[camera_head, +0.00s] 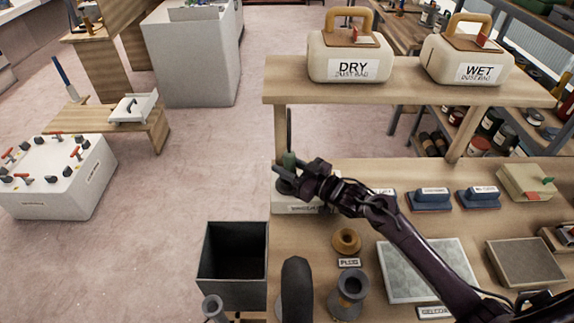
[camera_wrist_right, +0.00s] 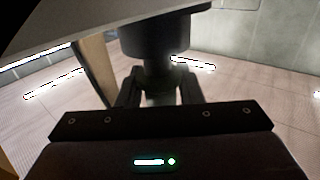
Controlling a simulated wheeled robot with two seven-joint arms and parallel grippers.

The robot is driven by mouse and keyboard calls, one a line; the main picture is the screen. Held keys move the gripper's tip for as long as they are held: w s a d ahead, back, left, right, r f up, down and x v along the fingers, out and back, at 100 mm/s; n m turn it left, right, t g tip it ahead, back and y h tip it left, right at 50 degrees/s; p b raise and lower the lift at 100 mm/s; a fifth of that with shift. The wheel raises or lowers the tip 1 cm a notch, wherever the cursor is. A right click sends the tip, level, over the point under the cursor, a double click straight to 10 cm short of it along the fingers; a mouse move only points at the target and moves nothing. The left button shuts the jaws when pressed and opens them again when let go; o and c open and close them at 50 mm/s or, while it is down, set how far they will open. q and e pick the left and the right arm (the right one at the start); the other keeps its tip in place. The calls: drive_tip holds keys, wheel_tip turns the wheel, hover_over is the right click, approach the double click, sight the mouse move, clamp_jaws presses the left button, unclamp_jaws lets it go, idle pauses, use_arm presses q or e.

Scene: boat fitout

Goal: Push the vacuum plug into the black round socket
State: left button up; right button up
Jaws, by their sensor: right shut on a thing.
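My right gripper (camera_head: 291,176) reaches in from the right over the bench's left end and is shut on the dark green vacuum plug (camera_head: 289,159). In the right wrist view the plug (camera_wrist_right: 160,85) stands between the two fingers, below a wide dark round part (camera_wrist_right: 165,35). A dark hose or cable (camera_head: 289,126) rises above the plug. Below the gripper is a pale labelled box (camera_head: 292,207), with a black round part (camera_head: 284,187) partly hidden by the gripper. I cannot tell whether the plug touches the socket.
A wooden shelf (camera_head: 400,92) above the bench holds the DRY (camera_head: 350,60) and WET (camera_head: 466,66) dust bag boxes. An open black bin (camera_head: 233,265) stands left of the bench. A brown ring (camera_head: 346,241) and a grey flanged piece (camera_head: 349,296) are nearby.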

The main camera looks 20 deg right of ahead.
drive_tip(key=shift+f+b, duration=0.75)
drive_tip(key=shift+f, duration=0.35)
drive_tip(key=shift+f, duration=0.1)
drive_tip(key=shift+s+f, duration=0.2)
drive_tip(key=shift+f, duration=0.05)
drive_tip(key=shift+a+f, duration=0.1)
drive_tip(key=shift+f, duration=0.1)
drive_tip(key=shift+c, duration=0.3)
drive_tip(key=o, duration=1.1)
drive_tip(key=shift+c, duration=0.2)
drive_tip(key=shift+o, duration=0.4)
drive_tip(key=shift+w+r, duration=0.1)
drive_tip(key=shift+r, duration=0.05)
drive_tip(key=shift+w+r, duration=0.1)
drive_tip(key=shift+r, duration=0.05)
